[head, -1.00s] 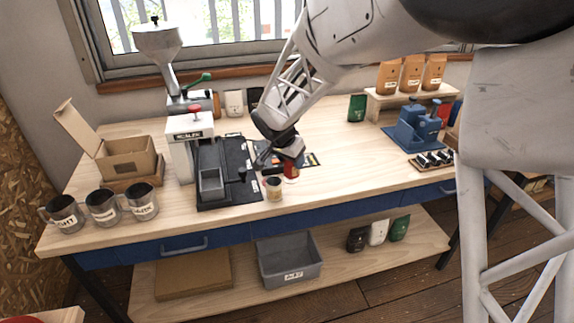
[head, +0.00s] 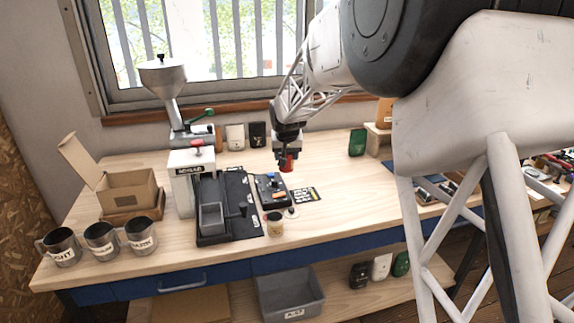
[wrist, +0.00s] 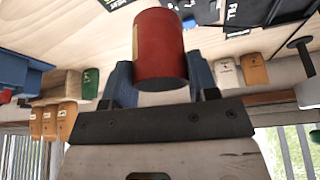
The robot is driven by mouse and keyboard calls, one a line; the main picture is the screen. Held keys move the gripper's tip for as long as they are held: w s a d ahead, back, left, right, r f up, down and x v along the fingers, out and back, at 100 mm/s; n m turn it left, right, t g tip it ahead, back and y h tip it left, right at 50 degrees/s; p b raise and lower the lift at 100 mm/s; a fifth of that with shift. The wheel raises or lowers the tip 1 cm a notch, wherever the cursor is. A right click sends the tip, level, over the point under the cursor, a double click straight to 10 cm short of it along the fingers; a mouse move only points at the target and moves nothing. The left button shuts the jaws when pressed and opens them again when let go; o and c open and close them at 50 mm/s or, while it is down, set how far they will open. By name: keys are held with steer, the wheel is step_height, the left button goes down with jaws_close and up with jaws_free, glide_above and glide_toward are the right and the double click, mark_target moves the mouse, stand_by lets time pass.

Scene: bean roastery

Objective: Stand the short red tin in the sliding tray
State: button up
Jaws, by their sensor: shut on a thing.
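The short red tin (head: 287,166) is held upright below my gripper (head: 287,155), which points down over the bench, behind a small black holder. In the wrist view the red tin (wrist: 158,42) sits between the two blue fingers of my gripper (wrist: 160,78), with a pale label edge on its left side. The grey sliding tray (head: 211,218) lies on the black base of the machine at the left, apart from the tin. The tray looks empty from here, though its floor is only partly visible.
The white grinder (head: 192,178) stands beside the tray. A beige-labelled tin (head: 274,224) stands right of the black base. Several mugs (head: 102,238) line the left front edge.

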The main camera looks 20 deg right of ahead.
steer(key=shift+w+d+r+n+y, duration=0.55)
steer(key=shift+w+r+n, duration=0.5)
steer(key=shift+w, duration=1.15)
steer(key=s+a+f+m+h, duration=0.1)
steer(key=s+a+m, duration=0.3)
steer(key=a, duration=0.5)
steer(key=s+a+f+m+g+h, duration=0.1)
steer(key=s+a+f+m, duration=0.2)
steer(key=a, duration=0.7)
steer(key=s+a+f+m+g+h, duration=0.1)
steer(key=s+a+f+m+h, duration=0.1)
steer(key=a, duration=0.7)
steer(key=shift+s+a+f+m, duration=0.2)
steer(key=shift+s+f+m, duration=0.5)
steer(key=shift+s+m, duration=0.65)
steer(key=shift+f, duration=0.2)
steer(key=shift+f, duration=2.55)
